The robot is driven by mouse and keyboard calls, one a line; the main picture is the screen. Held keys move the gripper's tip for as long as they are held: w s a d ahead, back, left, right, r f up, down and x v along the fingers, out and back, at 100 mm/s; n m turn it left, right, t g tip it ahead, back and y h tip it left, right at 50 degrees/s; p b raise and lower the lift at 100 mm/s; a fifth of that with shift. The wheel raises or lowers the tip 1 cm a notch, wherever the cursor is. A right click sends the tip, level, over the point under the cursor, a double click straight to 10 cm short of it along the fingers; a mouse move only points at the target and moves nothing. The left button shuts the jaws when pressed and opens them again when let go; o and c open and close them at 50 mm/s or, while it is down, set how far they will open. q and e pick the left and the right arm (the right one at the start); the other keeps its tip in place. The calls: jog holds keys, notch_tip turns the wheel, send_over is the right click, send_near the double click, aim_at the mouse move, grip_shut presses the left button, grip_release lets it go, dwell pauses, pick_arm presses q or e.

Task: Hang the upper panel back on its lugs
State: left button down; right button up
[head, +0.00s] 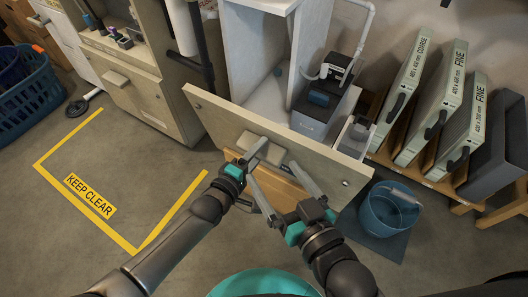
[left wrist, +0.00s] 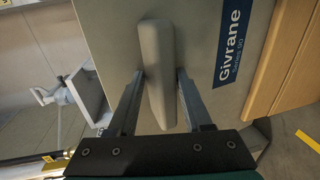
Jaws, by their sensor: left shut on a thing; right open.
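The upper panel (head: 215,108) is a flat beige board, tilted in front of the open white cabinet (head: 252,50). It has a raised handle (head: 284,158) in its middle. My left gripper (head: 262,150) is shut on this handle. The left wrist view shows the handle (left wrist: 158,70) between its two fingers, beside a blue "Givrane" label (left wrist: 243,42) on the panel. My right gripper (head: 272,172) is open and empty, just in front of the panel's lower part. I cannot make out the lugs. The panel hides the lower front of the cabinet.
A wooden board (head: 280,192) shows below the panel. A blue bucket (head: 388,212) and a rack of filters (head: 432,105) are at right. Yellow-taped floor (head: 110,195) at left is clear.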

aim_at(265, 134)
pick_arm(q)
jog(key=shift+r+p, duration=1.8)
jog(key=shift+r, duration=0.3)
jog(key=shift+r+p, duration=2.9)
jog(key=shift+r, duration=0.05)
notch_tip(265, 134, up, 2)
jog(key=shift+p, duration=0.85)
jog(key=shift+w, duration=0.1)
